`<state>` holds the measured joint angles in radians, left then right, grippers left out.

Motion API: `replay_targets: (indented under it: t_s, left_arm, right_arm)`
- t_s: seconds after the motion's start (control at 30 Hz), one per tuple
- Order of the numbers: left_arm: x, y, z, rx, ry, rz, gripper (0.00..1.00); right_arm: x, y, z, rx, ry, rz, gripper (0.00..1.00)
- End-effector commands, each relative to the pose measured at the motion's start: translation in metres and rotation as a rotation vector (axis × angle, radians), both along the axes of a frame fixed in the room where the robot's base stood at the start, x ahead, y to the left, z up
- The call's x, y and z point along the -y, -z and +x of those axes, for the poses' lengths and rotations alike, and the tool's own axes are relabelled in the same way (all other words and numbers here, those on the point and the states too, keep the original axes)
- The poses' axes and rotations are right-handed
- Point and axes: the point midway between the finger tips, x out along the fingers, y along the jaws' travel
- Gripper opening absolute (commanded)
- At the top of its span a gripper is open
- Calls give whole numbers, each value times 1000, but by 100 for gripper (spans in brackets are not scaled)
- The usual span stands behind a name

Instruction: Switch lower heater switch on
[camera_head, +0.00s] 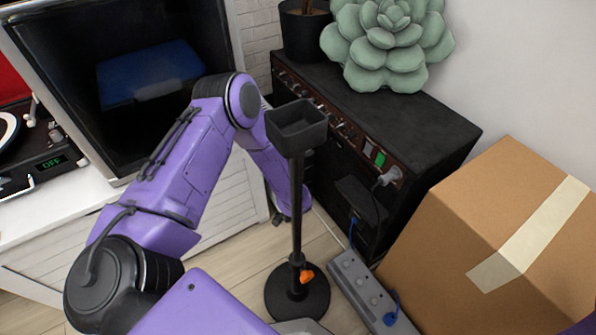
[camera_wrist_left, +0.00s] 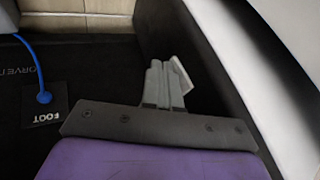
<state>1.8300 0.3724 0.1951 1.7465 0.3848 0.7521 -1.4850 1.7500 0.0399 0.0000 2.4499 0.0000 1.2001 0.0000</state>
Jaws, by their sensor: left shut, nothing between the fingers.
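No thing plainly marked as a heater shows, and I cannot single out the lower heater switch. In the left wrist view my left gripper (camera_wrist_left: 165,84) is shut and empty, close to a dark panel. A socket marked FOOT (camera_wrist_left: 57,107) is left of it. My right gripper is not in view.
A black stand (camera_head: 297,215) with a small tray and an orange knob (camera_head: 307,276) stands before my left arm. A power strip (camera_head: 365,290) lies on the floor by a cardboard box (camera_head: 500,230). A succulent (camera_head: 390,45) tops the cabinet. A blue cable (camera_wrist_left: 35,60) hangs left of my gripper.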

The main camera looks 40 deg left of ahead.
Motion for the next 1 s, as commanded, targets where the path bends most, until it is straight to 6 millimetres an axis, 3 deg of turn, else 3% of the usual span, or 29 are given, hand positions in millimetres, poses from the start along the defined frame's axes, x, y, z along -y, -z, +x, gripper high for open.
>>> replay_targets:
  t_s: [0.67,1.0]
  left_arm:
    - [-4,2,1,16,-3,45,0]
    - [-4,-13,1,16,-3,45,0]
  right_arm:
    - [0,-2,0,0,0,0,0]
    - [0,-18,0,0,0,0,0]
